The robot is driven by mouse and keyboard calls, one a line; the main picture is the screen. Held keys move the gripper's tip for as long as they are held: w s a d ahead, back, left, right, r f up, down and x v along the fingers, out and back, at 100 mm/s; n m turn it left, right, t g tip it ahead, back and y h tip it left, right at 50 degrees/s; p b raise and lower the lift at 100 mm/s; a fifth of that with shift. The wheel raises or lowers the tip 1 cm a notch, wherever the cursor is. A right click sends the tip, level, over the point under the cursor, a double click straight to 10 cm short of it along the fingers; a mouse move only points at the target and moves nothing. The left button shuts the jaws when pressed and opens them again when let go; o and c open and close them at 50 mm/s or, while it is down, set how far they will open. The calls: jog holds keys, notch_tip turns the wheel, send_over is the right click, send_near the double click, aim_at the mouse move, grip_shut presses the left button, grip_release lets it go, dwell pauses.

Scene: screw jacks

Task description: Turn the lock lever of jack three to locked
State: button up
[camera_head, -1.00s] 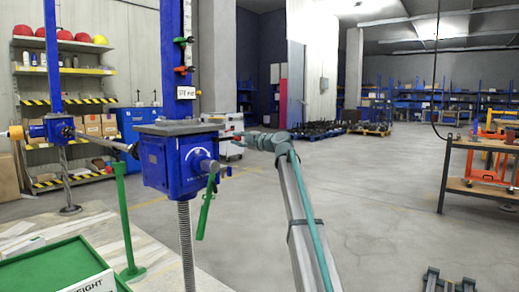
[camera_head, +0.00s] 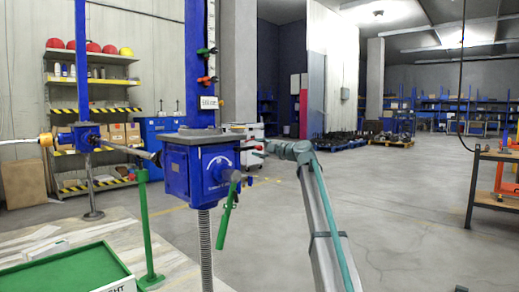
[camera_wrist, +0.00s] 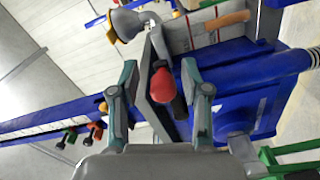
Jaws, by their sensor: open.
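The nearest jack has a blue gearbox (camera_head: 198,170) on a threaded screw, with a white arc scale on its front. A green lever (camera_head: 229,210) hangs down, slightly tilted, from its front hub; which position this is I cannot tell. The wrist view shows the blue gearbox (camera_wrist: 240,115) at the right and part of a green bar (camera_wrist: 290,150) at the lower right. My gripper (camera_head: 268,148) is just right of the gearbox. In the wrist view my gripper (camera_wrist: 158,72) is open, with a red knob (camera_wrist: 163,84) appearing between the fingers; contact is unclear.
A second blue jack (camera_head: 87,138) stands at the left, joined by a shaft. A green post (camera_head: 148,225) and green tray (camera_head: 75,272) stand front left. Red and green markers (camera_head: 206,80) sit on the blue column. Floor to the right is open, with a workbench (camera_head: 492,185).

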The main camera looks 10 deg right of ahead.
jog(key=shift+s+d, duration=0.1)
jog(key=v, duration=1.1)
jog(key=shift+s+d, duration=0.25)
jog(key=shift+s, duration=0.05)
